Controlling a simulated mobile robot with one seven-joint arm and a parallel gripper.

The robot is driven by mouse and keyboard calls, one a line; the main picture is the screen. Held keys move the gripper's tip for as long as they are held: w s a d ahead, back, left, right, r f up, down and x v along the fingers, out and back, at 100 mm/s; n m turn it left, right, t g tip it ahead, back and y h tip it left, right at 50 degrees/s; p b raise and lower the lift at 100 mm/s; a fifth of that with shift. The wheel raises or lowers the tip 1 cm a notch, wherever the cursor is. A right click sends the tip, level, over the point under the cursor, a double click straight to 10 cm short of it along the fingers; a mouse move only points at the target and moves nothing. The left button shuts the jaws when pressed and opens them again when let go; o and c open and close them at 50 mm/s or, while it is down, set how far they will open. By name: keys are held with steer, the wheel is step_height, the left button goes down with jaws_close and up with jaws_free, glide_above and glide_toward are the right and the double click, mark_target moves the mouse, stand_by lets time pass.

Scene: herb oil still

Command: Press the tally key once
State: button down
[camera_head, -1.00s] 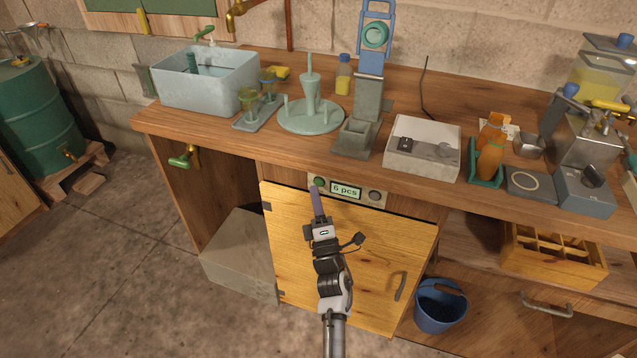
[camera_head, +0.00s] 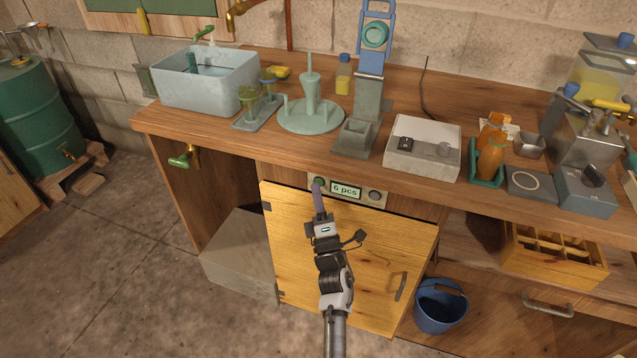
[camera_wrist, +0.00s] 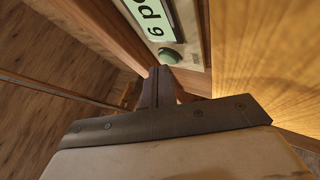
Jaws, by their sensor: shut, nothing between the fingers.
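The counter panel (camera_head: 346,201) is set in the bench front below the worktop. Its display (camera_head: 346,190) reads "6 pcs". A round green key (camera_head: 319,182) is left of the display and a grey round knob or key (camera_head: 375,196) is right of it. In the wrist view the green key (camera_wrist: 169,56) shows just beyond the fingertips (camera_wrist: 158,74). I cannot tell whether they touch it.
A pale wooden cabinet door (camera_head: 370,262) is right below the panel, close under my gripper. The worktop edge overhangs above. A brass tap (camera_head: 184,157) is to the left, a blue bucket (camera_head: 440,306) on the floor at right.

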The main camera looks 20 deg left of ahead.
steer(key=shift+w, duration=0.35)
stand_by(0.4)
steer(key=shift+s, duration=0.1)
steer(key=shift+s+b, duration=0.3)
steer(key=shift+s, duration=0.4)
steer(key=s+b, duration=0.1)
steer(key=s, duration=0.4)
steer(key=shift+a+b, duration=0.1)
steer(key=shift+b, duration=0.25)
stand_by(0.6)
